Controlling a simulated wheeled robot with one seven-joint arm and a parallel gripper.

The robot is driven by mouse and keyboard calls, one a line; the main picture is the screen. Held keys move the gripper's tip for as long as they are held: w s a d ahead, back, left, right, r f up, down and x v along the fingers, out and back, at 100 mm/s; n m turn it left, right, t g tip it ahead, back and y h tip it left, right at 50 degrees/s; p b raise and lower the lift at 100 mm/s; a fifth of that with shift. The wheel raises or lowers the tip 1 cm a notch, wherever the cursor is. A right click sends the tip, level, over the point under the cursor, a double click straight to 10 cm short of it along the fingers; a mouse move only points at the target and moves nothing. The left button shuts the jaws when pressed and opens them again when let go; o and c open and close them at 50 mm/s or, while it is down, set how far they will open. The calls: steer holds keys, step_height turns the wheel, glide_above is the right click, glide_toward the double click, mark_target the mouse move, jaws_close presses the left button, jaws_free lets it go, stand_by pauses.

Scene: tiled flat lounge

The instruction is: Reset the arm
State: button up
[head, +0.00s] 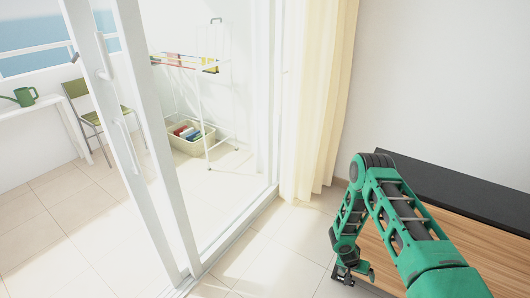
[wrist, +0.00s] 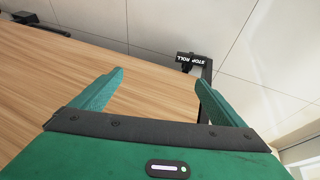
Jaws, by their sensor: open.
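My green arm reaches out from the lower right in the head view, bent downward at the elbow. My gripper (head: 352,273) hangs low beside the wooden front of a cabinet (head: 452,246) with a dark top. In the wrist view my gripper (wrist: 155,92) is open, its two green fingers spread apart with nothing between them. A wood-grain surface (wrist: 75,62) lies beyond the left finger and between the fingers.
A white sliding door frame (head: 150,130) stands at left. Beyond it are a drying rack (head: 208,95), a laundry basket (head: 178,142), a green chair (head: 76,88) and a watering can (head: 25,96). A cream curtain (head: 318,100) hangs beside the wall. The tiled floor (head: 265,258) is clear.

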steer(key=w+d+r+g, duration=0.1)
steer(key=d+r, duration=0.2)
steer(key=r, duration=1.3)
steer(key=w+d+r, duration=0.1)
steer(key=d+r, duration=0.3)
steer(key=r, duration=1.2)
steer(key=s+r+m, duration=0.1)
steer(key=s+r, duration=0.5)
steer(key=r, duration=0.6)
steer(key=s+a+r+g+y, duration=0.1)
steer(key=s+r+y, duration=0.2)
steer(key=s+r, duration=1.2)
steer(key=s+a+r+y, duration=0.1)
steer(key=s+a+r, duration=0.1)
steer(key=s, duration=0.6)
steer(key=s+a+r+y, duration=0.1)
steer(key=s+a+r, duration=0.2)
steer(key=s, duration=0.5)
steer(key=shift+s+a+n, duration=0.2)
steer(key=shift+a+n, duration=0.2)
steer(key=shift+a, duration=0.5)
steer(key=shift+c, duration=0.6)
